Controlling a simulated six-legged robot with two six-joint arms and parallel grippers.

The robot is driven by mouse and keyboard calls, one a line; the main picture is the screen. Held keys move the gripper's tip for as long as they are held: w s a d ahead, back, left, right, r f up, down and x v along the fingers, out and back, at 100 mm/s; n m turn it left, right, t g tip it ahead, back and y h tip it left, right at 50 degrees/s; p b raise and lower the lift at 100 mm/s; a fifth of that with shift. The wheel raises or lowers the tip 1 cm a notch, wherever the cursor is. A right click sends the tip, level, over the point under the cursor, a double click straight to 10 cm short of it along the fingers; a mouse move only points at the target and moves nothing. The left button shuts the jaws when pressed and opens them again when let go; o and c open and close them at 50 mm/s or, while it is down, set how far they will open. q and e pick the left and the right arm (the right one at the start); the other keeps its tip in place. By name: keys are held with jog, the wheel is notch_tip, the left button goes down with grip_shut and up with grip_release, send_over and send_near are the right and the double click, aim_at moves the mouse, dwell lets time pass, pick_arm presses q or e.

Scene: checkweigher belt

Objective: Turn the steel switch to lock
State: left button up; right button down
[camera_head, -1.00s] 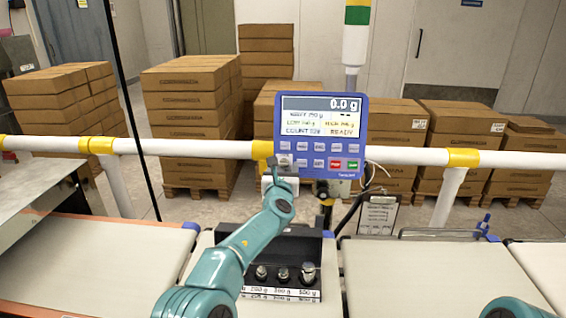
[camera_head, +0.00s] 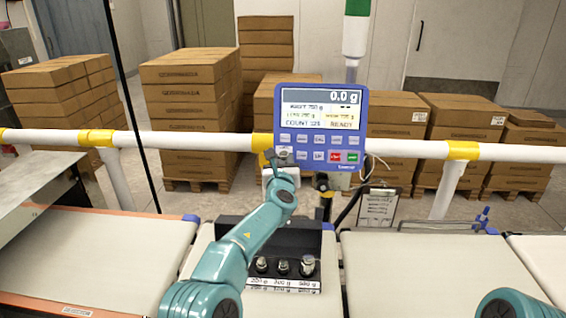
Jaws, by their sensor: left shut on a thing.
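The steel switch (camera_head: 285,152) shows as a small pale spot at the lower left of the blue checkweigher display (camera_head: 320,127). My left gripper (camera_head: 279,160) is up against it at the display's lower left corner. It is shut on the switch, and its fingers hide most of it, so the switch's angle cannot be told.
A white rail (camera_head: 410,150) with yellow clamps crosses behind the belts. A black holder (camera_head: 308,243) with several steel weights stands below the display. Belts lie left (camera_head: 100,255) and right (camera_head: 410,275). A clipboard (camera_head: 378,208) hangs behind. Boxes are stacked beyond the rail.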

pick_arm(q)
jog(key=shift+r+n+y, duration=0.1)
jog(key=shift+n+y, duration=0.2)
jog(key=shift+n, duration=0.6)
jog(key=shift+d+n+y+p, duration=0.1)
jog(key=shift+n+y+p, duration=0.2)
jog(key=shift+n, duration=0.6)
jog(key=shift+r+n+g+y+p, duration=0.1)
jog(key=shift+n+g+y+p, duration=0.35)
jog(key=shift+n+p, duration=0.8)
jog(key=shift+n+b, duration=0.35)
jog(key=shift+n, duration=0.1)
jog(key=o, duration=1)
jog(key=shift+o, duration=0.2)
